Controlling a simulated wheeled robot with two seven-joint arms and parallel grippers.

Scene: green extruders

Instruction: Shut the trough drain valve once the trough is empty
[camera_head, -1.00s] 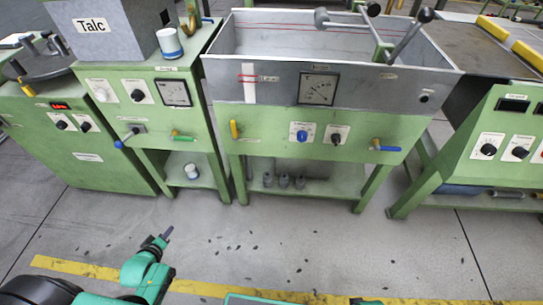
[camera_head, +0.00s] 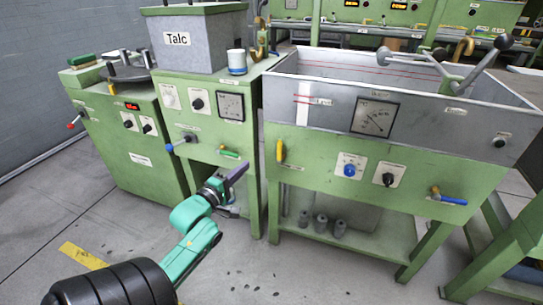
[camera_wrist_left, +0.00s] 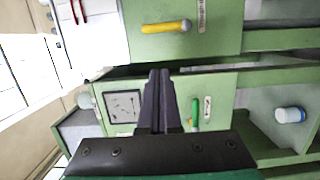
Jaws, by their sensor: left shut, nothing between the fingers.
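The grey trough (camera_head: 430,130) sits on a green stand on the right of the head view; its far inner wall shows red lines, but its floor is mostly hidden. On its front are a yellow valve handle (camera_head: 280,151), standing upright at the left, and a blue valve handle (camera_head: 449,199), lying sideways at the right. Their labels are too small to read. My left gripper (camera_head: 238,172) is shut and empty, left of and below the yellow handle, apart from it. In the left wrist view the yellow handle (camera_wrist_left: 167,27) is above the closed fingers (camera_wrist_left: 160,90). My right gripper is out of view.
The Talc machine (camera_head: 200,130) stands left of the trough with a green handle (camera_head: 229,154), a blue-tipped lever (camera_head: 180,142) and a white cup (camera_head: 237,61) on top. Weights stand on the trough's lower shelf (camera_head: 375,235). Open floor lies in front.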

